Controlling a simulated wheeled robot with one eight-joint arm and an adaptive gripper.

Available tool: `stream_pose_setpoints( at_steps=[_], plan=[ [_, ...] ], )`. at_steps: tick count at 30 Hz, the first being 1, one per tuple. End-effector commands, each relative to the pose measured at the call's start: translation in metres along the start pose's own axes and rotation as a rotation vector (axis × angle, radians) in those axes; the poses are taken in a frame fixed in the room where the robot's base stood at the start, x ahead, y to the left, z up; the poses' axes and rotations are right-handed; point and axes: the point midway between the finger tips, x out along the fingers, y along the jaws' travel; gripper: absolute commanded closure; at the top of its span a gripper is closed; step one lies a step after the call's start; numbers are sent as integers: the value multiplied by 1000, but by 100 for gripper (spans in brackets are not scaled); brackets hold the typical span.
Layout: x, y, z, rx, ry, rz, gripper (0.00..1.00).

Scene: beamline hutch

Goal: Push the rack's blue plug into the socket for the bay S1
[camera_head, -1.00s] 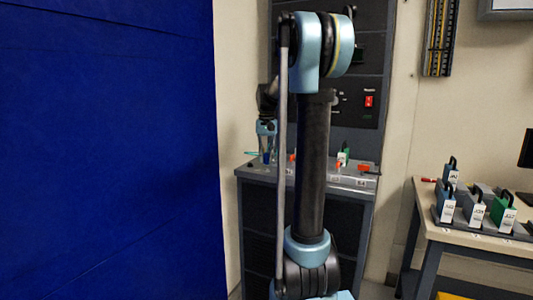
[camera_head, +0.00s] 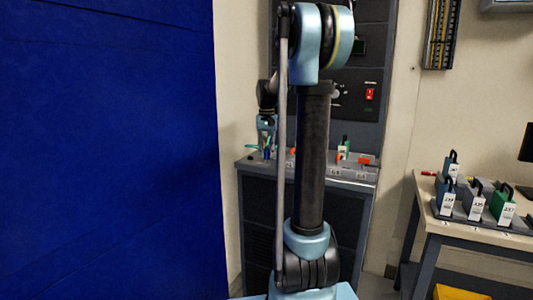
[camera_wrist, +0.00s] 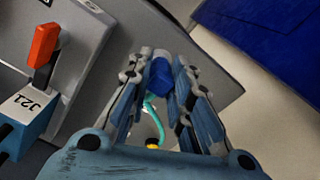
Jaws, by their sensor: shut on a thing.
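My gripper (camera_wrist: 163,98) is shut on the blue plug (camera_wrist: 161,76), whose teal cable (camera_wrist: 155,109) runs down between the fingers. In the head view my gripper (camera_head: 266,140) is over the left end of the rack's sloped ledge (camera_head: 255,166), with the cable (camera_head: 250,147) showing beside it. A blue module (camera_wrist: 22,124) marked J21 sits at left in the wrist view, beside an orange lever (camera_wrist: 43,46). The socket for S1 cannot be made out, and the S1 label is not readable.
A bench (camera_head: 455,232) at far right holds several labelled modules. A large blue panel (camera_head: 105,150) fills the left side. The rack's upright face rises behind the ledge.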

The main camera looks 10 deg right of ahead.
Motion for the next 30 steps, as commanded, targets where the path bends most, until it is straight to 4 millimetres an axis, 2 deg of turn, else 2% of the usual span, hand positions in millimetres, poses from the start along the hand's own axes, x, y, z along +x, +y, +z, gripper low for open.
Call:
stream_pose_setpoints(
  at_steps=[30],
  plan=[
    [7,0,0,1,0,0,100]
  ],
)
